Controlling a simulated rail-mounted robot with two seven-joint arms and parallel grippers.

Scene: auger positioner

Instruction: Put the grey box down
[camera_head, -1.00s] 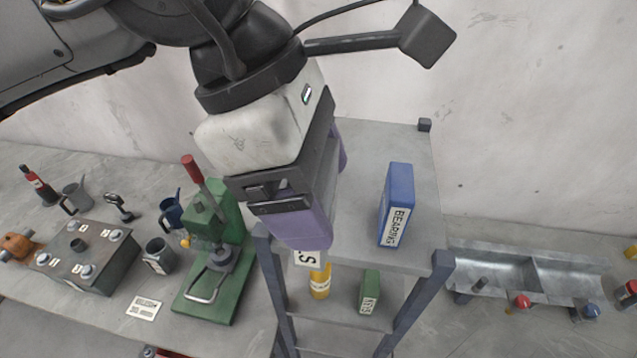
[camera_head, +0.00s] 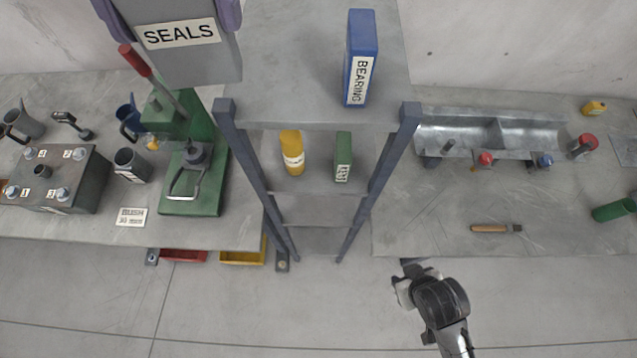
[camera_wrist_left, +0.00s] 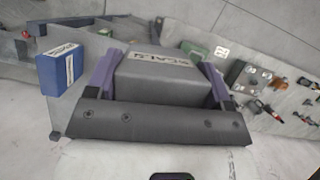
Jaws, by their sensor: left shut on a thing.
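The grey box (camera_head: 183,52), labelled SEALS, is upright at the upper left of the head view, overlapping the left edge of the shelf unit's top board (camera_head: 285,95). In the left wrist view the grey box (camera_wrist_left: 168,80) sits between the purple fingers of my left gripper (camera_wrist_left: 158,75), shut on its two sides. The left gripper (camera_head: 168,14) is mostly cut off by the head view's top edge. Whether the box touches the board is not clear. My right gripper (camera_head: 406,280) is low in the head view, its jaws unclear.
A blue BEARING box (camera_head: 360,60) stands on the right of the top board. A yellow bottle (camera_head: 291,152) and a green box (camera_head: 343,155) are on the shelf below. A green press (camera_head: 195,165) stands left. A metal trough (camera_head: 490,135) lies right.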

